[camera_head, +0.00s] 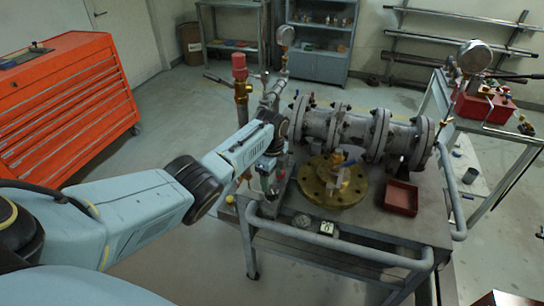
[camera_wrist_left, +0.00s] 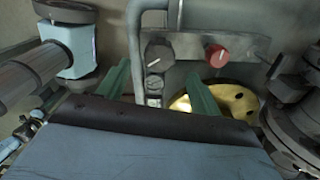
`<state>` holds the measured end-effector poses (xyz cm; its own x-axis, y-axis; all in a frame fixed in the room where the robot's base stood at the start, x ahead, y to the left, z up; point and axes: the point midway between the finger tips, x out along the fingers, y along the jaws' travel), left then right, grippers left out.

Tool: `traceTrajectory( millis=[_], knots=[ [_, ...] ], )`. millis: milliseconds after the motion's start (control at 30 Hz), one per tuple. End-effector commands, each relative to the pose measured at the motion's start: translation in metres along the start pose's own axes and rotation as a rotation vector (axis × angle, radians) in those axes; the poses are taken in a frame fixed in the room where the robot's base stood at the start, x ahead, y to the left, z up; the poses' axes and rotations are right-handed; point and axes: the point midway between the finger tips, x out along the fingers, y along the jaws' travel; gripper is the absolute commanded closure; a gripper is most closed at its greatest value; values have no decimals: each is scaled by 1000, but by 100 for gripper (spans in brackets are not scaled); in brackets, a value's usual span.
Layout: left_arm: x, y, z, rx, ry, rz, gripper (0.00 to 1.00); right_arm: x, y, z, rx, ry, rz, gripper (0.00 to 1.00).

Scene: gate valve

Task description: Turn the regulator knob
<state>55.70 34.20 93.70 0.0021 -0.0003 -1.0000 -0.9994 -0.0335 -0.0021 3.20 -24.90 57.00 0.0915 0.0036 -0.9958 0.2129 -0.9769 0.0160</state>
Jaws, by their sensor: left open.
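In the left wrist view, a round black knob (camera_wrist_left: 158,57) with a pale pointer line sits on a grey bar. A smaller dark round fitting (camera_wrist_left: 154,83) is just below it. A red knob (camera_wrist_left: 216,55) sits on the same bar to the right. My left gripper (camera_wrist_left: 158,70) is open; its two green fingers stand left and right of the black knob's line, with no clear contact. In the head view my left gripper (camera_head: 269,187) is at the left end of the work cart, and the black knob cannot be made out there. My right gripper is not in view.
A flanged grey pipe valve (camera_head: 345,128) lies along the work cart (camera_head: 400,222). A brass flange (camera_head: 325,192) and a red tray (camera_head: 401,198) are in front of it. A red-capped brass fitting (camera_head: 240,75) stands behind my wrist. An orange tool cabinet (camera_head: 70,100) is at left.

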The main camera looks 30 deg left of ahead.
Motion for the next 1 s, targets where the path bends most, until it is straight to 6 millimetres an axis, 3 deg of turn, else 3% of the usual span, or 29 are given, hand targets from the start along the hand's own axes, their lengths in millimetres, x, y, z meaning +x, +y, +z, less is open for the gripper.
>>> traceTrajectory(
  millis=[33, 200, 433, 833, 1000],
  knots=[
    [-14, -1, 0, 1, 0, -3, 35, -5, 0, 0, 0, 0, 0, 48],
    [-49, 0, 0, 1, 0, -2, 35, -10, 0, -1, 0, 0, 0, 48],
    [-76, 0, 0, -1, 1, -1, 35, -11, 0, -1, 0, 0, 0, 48],
    [-80, 0, 0, -1, 1, 1, 35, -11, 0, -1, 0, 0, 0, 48],
    [-58, 10, -8, -40, -5, -2, 35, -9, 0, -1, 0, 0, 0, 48]
  ],
)
